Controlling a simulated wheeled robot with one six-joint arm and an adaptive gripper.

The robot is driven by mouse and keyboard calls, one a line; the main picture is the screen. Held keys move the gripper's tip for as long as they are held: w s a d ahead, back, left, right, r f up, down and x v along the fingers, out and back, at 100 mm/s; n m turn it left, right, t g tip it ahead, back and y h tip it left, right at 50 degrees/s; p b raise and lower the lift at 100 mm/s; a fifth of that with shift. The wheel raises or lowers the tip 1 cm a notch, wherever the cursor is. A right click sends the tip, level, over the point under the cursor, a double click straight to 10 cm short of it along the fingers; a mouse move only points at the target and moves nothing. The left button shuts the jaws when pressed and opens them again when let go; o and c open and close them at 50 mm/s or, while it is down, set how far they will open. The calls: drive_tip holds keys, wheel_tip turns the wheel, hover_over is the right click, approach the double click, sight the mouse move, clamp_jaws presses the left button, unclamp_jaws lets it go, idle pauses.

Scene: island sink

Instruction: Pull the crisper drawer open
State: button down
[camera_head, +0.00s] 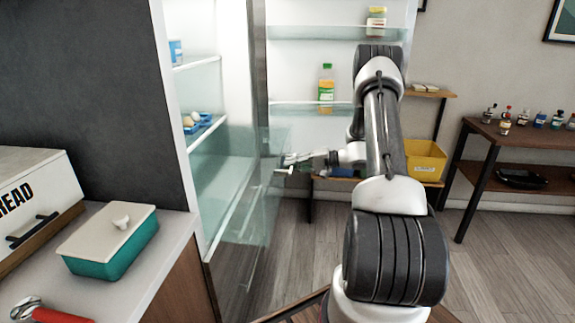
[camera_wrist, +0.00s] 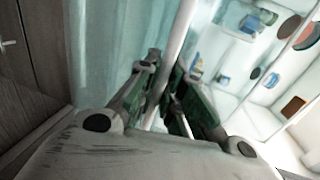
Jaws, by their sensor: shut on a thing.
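The crisper drawer (camera_head: 247,205) is a clear, pale green box low in the open fridge. It stands out past the fridge's shelf fronts in the head view. My gripper (camera_head: 286,162) is at the drawer's upper front edge, shut on the drawer's handle. In the wrist view the handle shows as a pale bar (camera_wrist: 178,35) running between the two dark green fingers of my gripper (camera_wrist: 165,82). The clear drawer wall (camera_wrist: 110,50) is left of the bar. The fingers hide part of the bar.
The fridge door (camera_head: 310,60) stands open with bottles on its shelves. A counter on the left holds a teal dish (camera_head: 112,255) and a bread box (camera_head: 30,195). A yellow bin (camera_head: 425,160) and a side table (camera_head: 520,130) are at right. Floor in front is mostly clear.

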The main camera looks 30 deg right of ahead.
drive_tip(key=c, duration=1.5)
unclamp_jaws()
drive_tip(key=v, duration=1.2)
